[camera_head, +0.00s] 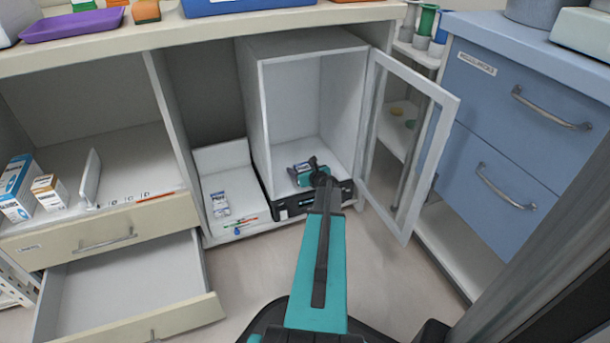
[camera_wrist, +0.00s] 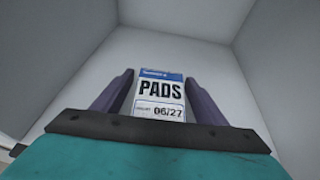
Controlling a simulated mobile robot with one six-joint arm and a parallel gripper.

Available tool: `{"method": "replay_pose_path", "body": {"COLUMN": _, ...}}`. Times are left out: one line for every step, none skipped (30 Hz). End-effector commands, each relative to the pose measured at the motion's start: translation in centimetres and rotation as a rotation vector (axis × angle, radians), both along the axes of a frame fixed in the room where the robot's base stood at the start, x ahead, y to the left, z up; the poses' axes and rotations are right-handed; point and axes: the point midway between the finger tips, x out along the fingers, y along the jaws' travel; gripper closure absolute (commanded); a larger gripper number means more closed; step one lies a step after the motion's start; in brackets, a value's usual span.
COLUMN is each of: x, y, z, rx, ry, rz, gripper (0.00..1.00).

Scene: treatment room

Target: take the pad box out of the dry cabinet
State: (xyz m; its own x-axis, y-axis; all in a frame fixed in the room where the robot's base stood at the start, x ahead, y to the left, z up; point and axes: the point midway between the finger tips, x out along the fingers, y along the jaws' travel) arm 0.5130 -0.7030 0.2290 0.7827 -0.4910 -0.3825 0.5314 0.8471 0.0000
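The dry cabinet (camera_head: 258,125) is a white upright box with a dark base panel. Its glass-paned door (camera_head: 449,103) stands open to the right. The small pad box (camera_head: 302,167) is on the cabinet floor. It has a blue top and a white label reading PADS and 06/27, clear in the wrist view (camera_wrist: 160,93). My gripper (camera_head: 308,170) reaches in through the open front. Its dark fingers (camera_wrist: 160,80) are spread on both sides of the pad box, with narrow gaps showing, so it looks open. The box's underside is hidden.
Left of the cabinet, a low shelf holds a small white pack (camera_head: 220,204) and coloured sticks. An empty drawer (camera_head: 120,280) is pulled out at lower left. Blue drawers (camera_head: 520,125) stand right of the open door. A purple tray (camera_head: 72,26) sits on the counter.

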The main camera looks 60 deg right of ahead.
Motion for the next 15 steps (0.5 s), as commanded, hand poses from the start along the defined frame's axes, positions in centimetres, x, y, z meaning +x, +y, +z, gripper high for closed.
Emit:
{"method": "replay_pose_path", "body": {"x": 0.02, "y": 0.01, "z": -0.01, "rx": 0.0, "ry": 0.0, "rz": 0.0, "gripper": 0.43}}
{"method": "replay_pose_path", "body": {"x": 0.02, "y": 0.02, "z": -0.01, "rx": 0.0, "ry": 0.0, "rz": 0.0, "gripper": 0.48}}
{"method": "replay_pose_path", "body": {"x": 0.02, "y": 0.02, "z": -0.01, "rx": 0.0, "ry": 0.0, "rz": 0.0, "gripper": 0.55}}
{"method": "replay_pose_path", "body": {"x": 0.02, "y": 0.02, "z": -0.01, "rx": 0.0, "ry": 0.0, "rz": 0.0, "gripper": 0.6}}
{"method": "replay_pose_path", "body": {"x": 0.02, "y": 0.02, "z": -0.01, "rx": 0.0, "ry": 0.0, "rz": 0.0, "gripper": 0.65}}
{"method": "replay_pose_path", "body": {"x": 0.03, "y": 0.03, "z": -0.01, "rx": 0.0, "ry": 0.0, "rz": 0.0, "gripper": 0.72}}
{"method": "replay_pose_path", "body": {"x": 0.03, "y": 0.03, "z": -0.02, "rx": 0.0, "ry": 0.0, "rz": 0.0, "gripper": 0.77}}
{"method": "replay_pose_path", "body": {"x": 0.03, "y": 0.03, "z": 0.01, "rx": 0.0, "ry": 0.0, "rz": 0.0, "gripper": 0.78}}
{"method": "replay_pose_path", "body": {"x": 0.03, "y": 0.03, "z": 0.01, "rx": 0.0, "ry": 0.0, "rz": 0.0, "gripper": 0.78}}
{"method": "replay_pose_path", "body": {"x": 0.05, "y": 0.03, "z": 0.0, "rx": 0.0, "ry": 0.0, "rz": 0.001, "gripper": 0.78}}
{"method": "replay_pose_path", "body": {"x": 0.04, "y": 0.03, "z": -0.01, "rx": 0.0, "ry": 0.0, "rz": 0.001, "gripper": 0.78}}
{"method": "replay_pose_path", "body": {"x": 0.05, "y": 0.03, "z": 0.0, "rx": 0.0, "ry": 0.0, "rz": 0.001, "gripper": 0.78}}
{"method": "replay_pose_path", "body": {"x": 0.05, "y": 0.03, "z": 0.0, "rx": 0.0, "ry": 0.0, "rz": 0.001, "gripper": 0.78}}
{"method": "replay_pose_path", "body": {"x": 0.04, "y": 0.04, "z": 0.01, "rx": 0.0, "ry": 0.0, "rz": 0.001, "gripper": 0.78}}
{"method": "replay_pose_path", "body": {"x": 0.04, "y": 0.04, "z": 0.04, "rx": 0.0, "ry": 0.0, "rz": 0.001, "gripper": 0.78}}
